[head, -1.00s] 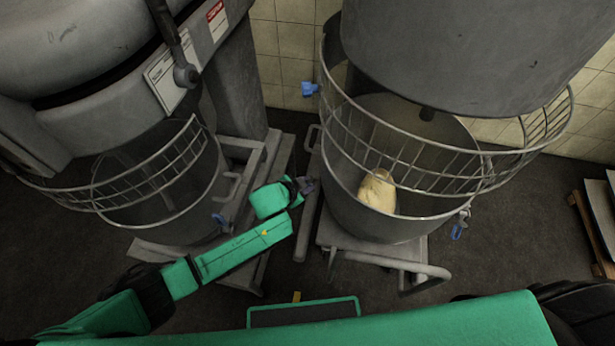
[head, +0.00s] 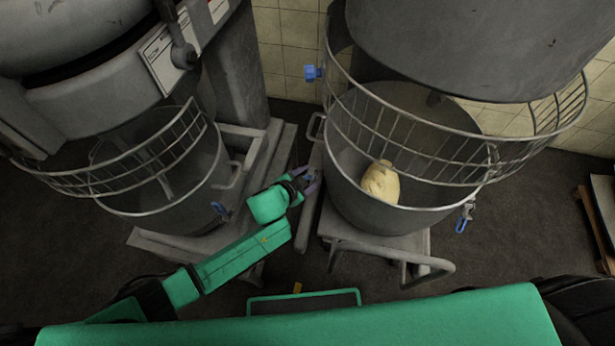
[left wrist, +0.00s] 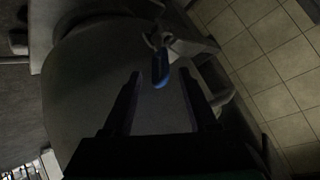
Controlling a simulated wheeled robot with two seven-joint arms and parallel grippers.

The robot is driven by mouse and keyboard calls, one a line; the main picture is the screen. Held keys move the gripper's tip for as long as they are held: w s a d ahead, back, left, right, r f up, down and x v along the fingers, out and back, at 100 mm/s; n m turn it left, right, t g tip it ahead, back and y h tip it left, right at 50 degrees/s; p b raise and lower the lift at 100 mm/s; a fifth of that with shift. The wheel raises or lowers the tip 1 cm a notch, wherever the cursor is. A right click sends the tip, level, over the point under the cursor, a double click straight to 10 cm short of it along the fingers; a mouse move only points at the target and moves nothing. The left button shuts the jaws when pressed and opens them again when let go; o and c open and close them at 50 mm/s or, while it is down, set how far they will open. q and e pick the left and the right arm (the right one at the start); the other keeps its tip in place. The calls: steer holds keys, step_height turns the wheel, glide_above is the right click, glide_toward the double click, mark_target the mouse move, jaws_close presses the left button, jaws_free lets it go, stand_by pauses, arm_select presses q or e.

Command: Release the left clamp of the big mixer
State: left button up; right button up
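The larger-looking mixer (head: 450,45) stands at the right with its grey bowl (head: 350,185) under a wire guard. My left gripper (head: 309,181) is low between the two mixers, beside the bowl's left wall and apart from the far left clamp. In the left wrist view the gripper (left wrist: 160,82) has its fingers spread and empty, with a blue clamp handle (left wrist: 160,68) ahead between them. My right gripper is not in view.
A second mixer (head: 100,110) with its bowl and a blue clamp (head: 220,209) stands at the left. Pale dough (head: 381,183) lies in the right bowl. A bent frame handle (head: 435,268) juts out in front. A tiled wall (head: 285,55) is behind.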

arm_select(q)
steer(key=shift+r, duration=0.1)
steer(key=shift+s+a+r, duration=0.2)
steer(key=p+v, duration=0.3)
steer(key=v, duration=1)
steer(key=shift+s+a+r+p, duration=0.2)
steer(key=shift+s+r+p, duration=0.1)
steer(key=shift+p, duration=0.1)
